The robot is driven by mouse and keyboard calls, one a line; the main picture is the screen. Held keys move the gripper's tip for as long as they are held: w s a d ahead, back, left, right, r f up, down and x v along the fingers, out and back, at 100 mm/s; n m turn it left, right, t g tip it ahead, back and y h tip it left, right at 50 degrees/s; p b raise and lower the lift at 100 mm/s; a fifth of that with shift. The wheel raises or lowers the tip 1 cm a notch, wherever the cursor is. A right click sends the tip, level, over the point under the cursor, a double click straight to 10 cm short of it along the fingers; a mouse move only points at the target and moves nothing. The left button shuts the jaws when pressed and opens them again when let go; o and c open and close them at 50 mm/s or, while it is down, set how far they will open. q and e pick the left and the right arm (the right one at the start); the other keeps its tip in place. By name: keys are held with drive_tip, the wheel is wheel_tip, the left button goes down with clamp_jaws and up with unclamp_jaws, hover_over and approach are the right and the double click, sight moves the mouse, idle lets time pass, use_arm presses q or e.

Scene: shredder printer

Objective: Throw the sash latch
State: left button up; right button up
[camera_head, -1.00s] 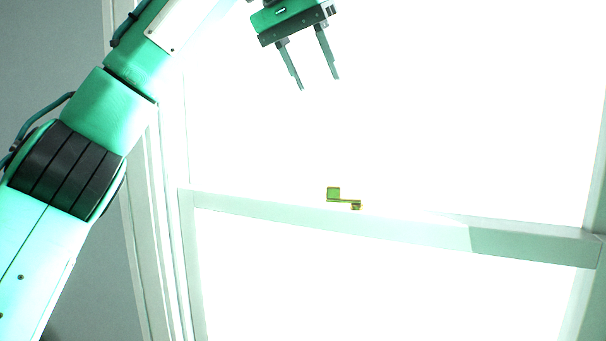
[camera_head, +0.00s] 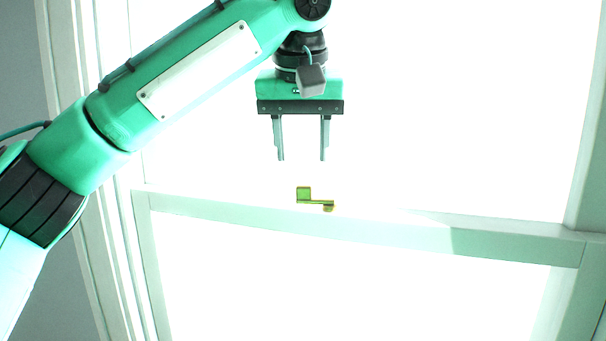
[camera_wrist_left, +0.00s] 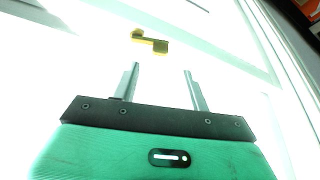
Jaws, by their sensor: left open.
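The sash latch (camera_head: 305,195) is a small brass-yellow piece on the top of the window's horizontal rail, with a raised square tab at its left and a lower end at its right. It also shows in the left wrist view (camera_wrist_left: 150,42), beyond the fingertips. My left gripper (camera_head: 301,158) is open and empty, pointing down, just above the latch in the head view and apart from it. Its two fingers also show in the left wrist view (camera_wrist_left: 161,68), with the latch a little left of the middle between them. My right gripper is not in view.
The white sash rail (camera_head: 400,232) runs across the window, sloping down to the right. The panes above and below it are glaring white. A white window frame (camera_head: 95,200) stands at the left, beside a grey wall (camera_head: 20,80). The space around the latch is clear.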

sight(304, 186)
use_arm(q)
drive_tip(key=p+x, duration=0.2)
drive_tip(key=x, duration=0.3)
drive_tip(key=shift+f, duration=0.3)
drive_tip(key=shift+w+f, duration=0.25)
drive_tip(key=shift+f, duration=0.25)
drive_tip(key=shift+s, duration=0.1)
